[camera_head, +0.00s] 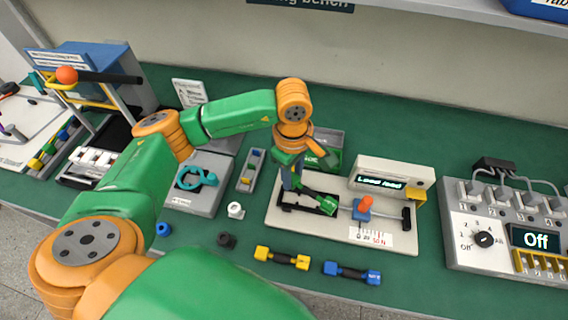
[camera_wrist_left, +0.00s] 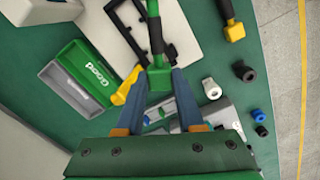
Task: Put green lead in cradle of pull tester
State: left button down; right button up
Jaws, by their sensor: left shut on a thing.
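The green lead (camera_head: 327,203) has green ends and a black middle. My left gripper (camera_head: 290,183) is shut on one green end, which also shows between the fingertips (camera_wrist_left: 160,76) in the left wrist view. The lead's black middle (camera_wrist_left: 154,36) points away from the gripper, over the pull tester. The pull tester (camera_head: 345,235) is a pale plate with a black cradle (camera_head: 290,207), a red-knobbed slider (camera_head: 365,204) and a display reading "Load lead". In the wrist view the lead shows beside the black cradle frame (camera_wrist_left: 117,20); I cannot tell its height. My right gripper is out of view.
A green-fronted "Good" bin (camera_wrist_left: 78,82) stands behind the tester. A yellow lead (camera_head: 282,258) and a blue lead (camera_head: 352,273) lie in front of it. A switch box reading "Off" (camera_head: 510,240) stands right. Small white, black and blue rings lie front left.

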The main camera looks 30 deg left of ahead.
pick_arm(q)
jog(key=n, duration=0.1)
jog(key=f+n, duration=0.1)
jog(key=w+n+p, duration=0.1)
jog(key=n, duration=0.1)
jog(key=shift+a+f, duration=0.2)
jog(key=shift+a, duration=0.1)
jog(key=shift+a+f+n, duration=0.1)
jog(key=shift+f+n, duration=0.2)
jog(key=shift+n, duration=0.2)
jog(key=shift+f, duration=0.3)
notch_tip(320, 180, down, 6)
jog(key=b, duration=0.4)
jog(key=shift+r+b, duration=0.25)
jog(key=shift+b, duration=0.05)
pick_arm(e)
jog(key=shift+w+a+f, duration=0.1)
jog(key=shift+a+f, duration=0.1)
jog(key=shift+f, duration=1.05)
pick_arm(q)
jog(key=shift+f+b, duration=0.3)
jog(key=shift+b, duration=0.1)
jog(key=shift+r, duration=0.1)
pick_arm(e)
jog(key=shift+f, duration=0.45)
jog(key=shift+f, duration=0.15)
